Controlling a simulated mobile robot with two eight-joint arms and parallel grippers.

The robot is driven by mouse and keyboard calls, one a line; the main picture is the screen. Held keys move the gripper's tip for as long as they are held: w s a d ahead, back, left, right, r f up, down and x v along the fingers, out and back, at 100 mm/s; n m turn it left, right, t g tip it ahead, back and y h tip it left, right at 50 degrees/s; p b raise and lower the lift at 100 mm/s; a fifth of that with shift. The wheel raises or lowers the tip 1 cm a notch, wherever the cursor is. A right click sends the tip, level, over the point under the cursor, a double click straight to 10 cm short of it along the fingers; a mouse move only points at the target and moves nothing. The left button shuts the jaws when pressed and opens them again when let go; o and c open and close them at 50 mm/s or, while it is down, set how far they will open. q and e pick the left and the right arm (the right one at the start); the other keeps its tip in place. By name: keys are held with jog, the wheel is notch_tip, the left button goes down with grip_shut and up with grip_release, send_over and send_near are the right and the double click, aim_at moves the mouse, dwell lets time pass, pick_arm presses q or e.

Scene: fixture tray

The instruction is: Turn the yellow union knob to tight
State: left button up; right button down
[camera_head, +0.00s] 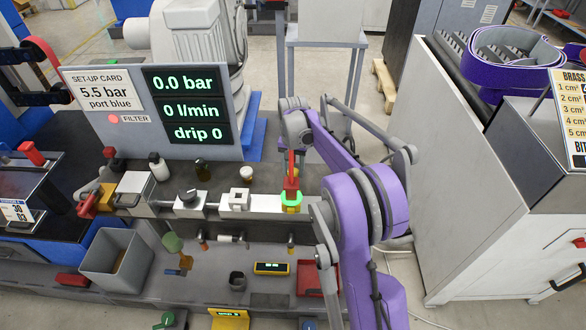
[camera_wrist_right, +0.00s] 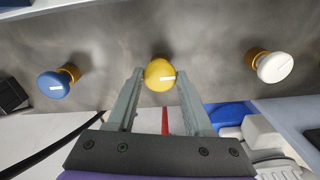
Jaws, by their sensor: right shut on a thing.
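The yellow union knob (camera_wrist_right: 159,74) is in the middle of the right wrist view, round, with a short white line lying roughly level on its face. My right gripper (camera_wrist_right: 160,80) has one finger on each side of the knob and is shut on it. In the head view my purple right arm (camera_head: 362,215) stands right of the bench fixture; its fingers and the yellow knob cannot be made out there. My left gripper is not in view.
A blue knob (camera_wrist_right: 54,84) and a white knob (camera_wrist_right: 273,67) flank the yellow one, clear of the fingers. The display panel (camera_head: 155,112) reads 0.0 bar, 0 l/min, drip 0. A red-handled valve (camera_head: 291,190) stands close to my arm. A grey bin (camera_head: 116,262) is at left.

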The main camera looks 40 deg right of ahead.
aim_at(293, 172)
dwell(0.4)
jog(key=shift+c, duration=1.5)
grip_release()
notch_tip(293, 172, up, 11)
jog(key=shift+p, duration=0.4)
